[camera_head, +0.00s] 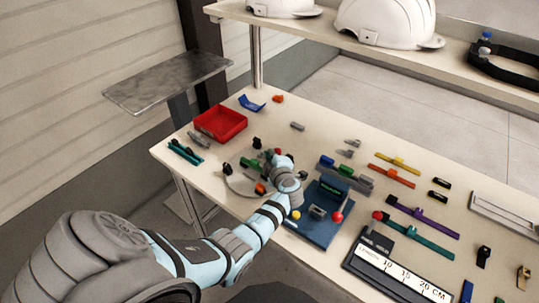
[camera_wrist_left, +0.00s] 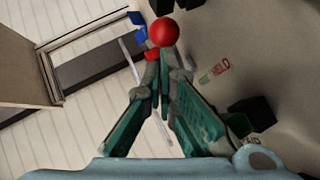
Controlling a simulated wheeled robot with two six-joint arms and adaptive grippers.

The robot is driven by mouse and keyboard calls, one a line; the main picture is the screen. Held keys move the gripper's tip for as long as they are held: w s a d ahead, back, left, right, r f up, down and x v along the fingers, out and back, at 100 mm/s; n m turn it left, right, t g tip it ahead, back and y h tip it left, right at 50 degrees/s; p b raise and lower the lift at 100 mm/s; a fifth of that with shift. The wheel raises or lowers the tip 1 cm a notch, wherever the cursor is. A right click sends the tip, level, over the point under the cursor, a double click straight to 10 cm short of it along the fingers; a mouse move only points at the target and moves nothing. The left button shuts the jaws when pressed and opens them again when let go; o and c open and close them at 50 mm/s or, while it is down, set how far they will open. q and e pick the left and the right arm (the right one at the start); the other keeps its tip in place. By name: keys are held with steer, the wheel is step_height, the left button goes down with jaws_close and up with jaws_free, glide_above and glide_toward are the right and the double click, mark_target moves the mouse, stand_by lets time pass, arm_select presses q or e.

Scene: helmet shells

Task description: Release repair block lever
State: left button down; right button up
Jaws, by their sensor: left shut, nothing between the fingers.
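My left gripper (camera_head: 275,157) reaches over the middle of the bench, its fingers partly hidden by its own wrist. In the wrist view the teal fingers of the gripper (camera_wrist_left: 160,75) are closed together and empty. A red ball knob (camera_wrist_left: 164,32) shows just beyond the fingertips; whether they touch it I cannot tell. A small red part (camera_head: 277,151) shows by the gripper in the head view. A blue fixture (camera_head: 318,232) with a red ball lever (camera_head: 337,216) stands right of my wrist. My right gripper is not in view.
A red bin (camera_head: 220,122) stands on the left of the bench. A ruler block (camera_head: 398,275) is at the front right. Several coloured strips and clips lie on the right. White helmets (camera_head: 385,22) sit on the shelf above. A metal plate (camera_head: 168,80) stands off the left edge.

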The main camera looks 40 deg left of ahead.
arm_select(q)
steer(key=n+g+b, duration=0.1)
steer(key=b, duration=0.1)
steer(key=w+f+n+g+y+b, duration=0.1)
steer(key=b, duration=0.1)
steer(key=shift+w+d+y+b, duration=0.15)
steer(key=shift+w+y+b, duration=0.15)
steer(key=shift+b, duration=0.1)
steer(key=shift+w+r+n+g+b, duration=0.2)
steer(key=shift+w+n+g+b, duration=0.1)
steer(key=shift+n+g, duration=0.15)
steer(key=shift+w+r, duration=0.1)
steer(key=shift+r, duration=0.15)
steer(key=shift+r+p, duration=0.1)
steer(key=shift+p, duration=0.3)
steer(key=s+r+p, duration=0.1)
steer(key=s+d+p, duration=0.1)
steer(key=p, duration=0.1)
steer(key=s+d+r+p, duration=0.1)
steer(key=s+p, duration=0.1)
steer(key=shift+r, duration=0.3)
steer(key=p+v, duration=0.1)
steer(key=v, duration=0.7)
steer(key=shift+d+f+p, duration=0.2)
steer(key=shift+d+p, duration=0.15)
steer(key=shift+d, duration=0.1)
